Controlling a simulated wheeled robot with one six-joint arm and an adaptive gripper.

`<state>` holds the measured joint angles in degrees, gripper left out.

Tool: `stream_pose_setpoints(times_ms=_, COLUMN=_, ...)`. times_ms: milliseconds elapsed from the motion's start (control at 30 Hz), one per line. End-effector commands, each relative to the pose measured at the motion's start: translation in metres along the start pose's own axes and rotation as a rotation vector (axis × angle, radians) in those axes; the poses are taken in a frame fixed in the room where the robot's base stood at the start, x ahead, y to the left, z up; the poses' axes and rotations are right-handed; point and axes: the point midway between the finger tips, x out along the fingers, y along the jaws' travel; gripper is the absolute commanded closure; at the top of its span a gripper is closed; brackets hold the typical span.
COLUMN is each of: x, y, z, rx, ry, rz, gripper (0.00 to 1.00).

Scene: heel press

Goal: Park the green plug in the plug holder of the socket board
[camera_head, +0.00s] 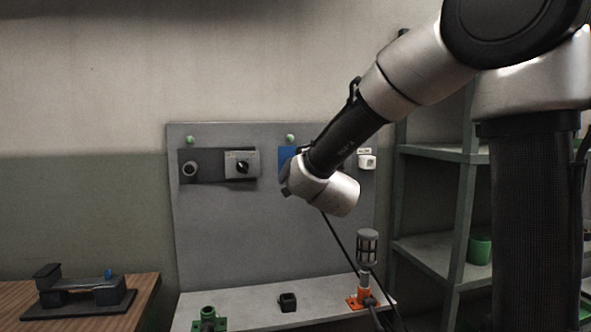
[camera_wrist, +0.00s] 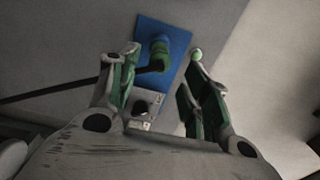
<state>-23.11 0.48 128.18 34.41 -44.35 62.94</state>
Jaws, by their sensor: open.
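The socket board (camera_head: 235,235) is a grey panel with an inset dark plate and a blue plate (camera_head: 286,158) partly hidden by my arm. In the wrist view, the green plug (camera_wrist: 160,53) sits at a blue socket on the blue plate (camera_wrist: 183,42). A black cable runs left from it. My gripper (camera_wrist: 163,72) is open, with one green-padded finger on each side of the plug's area. I cannot tell whether the fingers touch the plug; nothing is visibly gripped. A small black square cup (camera_head: 288,302) on the board's ledge may be the plug holder.
The ledge (camera_head: 250,307) also bears a green fitting (camera_head: 208,320) and an orange-based grey cage (camera_head: 366,246). A black cable hangs past the cage. A grey switch plate (camera_wrist: 143,106) lies beside the plug. Shelves (camera_head: 430,153) stand right, a wooden table (camera_head: 142,292) left.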

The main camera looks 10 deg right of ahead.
Motion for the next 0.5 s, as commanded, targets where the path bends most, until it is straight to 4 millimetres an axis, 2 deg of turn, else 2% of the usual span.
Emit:
stream_pose_setpoints(times_ms=367, x=0.0002, y=0.0004, z=0.0002, rx=0.017, ry=-0.002, rz=0.002, gripper=0.52)
stream_pose_setpoints(times_ms=500, x=0.0061, y=0.0006, z=0.0002, rx=0.016, ry=-0.002, rz=0.003, gripper=0.52)
